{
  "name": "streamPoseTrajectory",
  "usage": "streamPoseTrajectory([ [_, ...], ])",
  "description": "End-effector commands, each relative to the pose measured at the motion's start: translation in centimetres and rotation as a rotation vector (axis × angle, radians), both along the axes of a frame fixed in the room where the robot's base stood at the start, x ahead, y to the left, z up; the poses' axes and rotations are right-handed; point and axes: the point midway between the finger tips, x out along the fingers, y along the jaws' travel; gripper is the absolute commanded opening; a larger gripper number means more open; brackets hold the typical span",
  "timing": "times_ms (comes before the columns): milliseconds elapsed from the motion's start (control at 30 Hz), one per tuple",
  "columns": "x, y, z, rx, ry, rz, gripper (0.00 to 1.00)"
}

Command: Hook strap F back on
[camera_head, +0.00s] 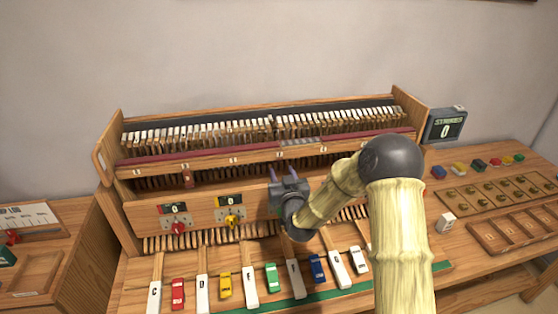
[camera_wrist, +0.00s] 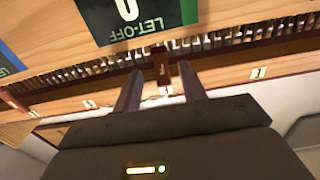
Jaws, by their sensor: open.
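My gripper (camera_head: 284,172) is open in front of the piano action, right of the middle in the head view. In the wrist view its two fingers (camera_wrist: 160,82) point at the wooden rail, and nothing is seen gripped. A small dark red-brown piece (camera_wrist: 162,62) shows between and beyond the fingertips, at the rail; I cannot tell whether it is strap F or whether it touches a finger. The open-topped piano action (camera_head: 270,129) has rows of hammers and a wooden rail (camera_head: 160,168) with small white labels. A key marked F (camera_head: 293,282) stands at the front.
A "LET-OFF" display reading 0 (camera_wrist: 128,12) is close in the wrist view. Coloured blocks (camera_head: 178,294) lie between the keys. A strikes display (camera_head: 445,126) reads 0. Trays (camera_head: 515,232) are at right.

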Motion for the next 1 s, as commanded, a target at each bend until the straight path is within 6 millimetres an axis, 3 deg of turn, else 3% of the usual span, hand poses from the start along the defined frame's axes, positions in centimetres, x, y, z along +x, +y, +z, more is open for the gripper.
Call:
streamPoseTrajectory([
  [367, 4.7, 1.4, 0.1, 0.001, -0.001, 0.000, 0.42],
  [733, 5.3, 1.5, 0.0, 0.000, 0.000, 0.001, 0.42],
  [767, 5.3, 1.5, 0.0, 0.000, 0.000, 0.000, 0.40],
  [967, 5.3, 1.5, 0.0, 0.000, 0.000, 0.000, 0.01],
  [1000, 5.3, 1.5, 0.0, 0.000, 0.000, 0.000, 0.00],
])
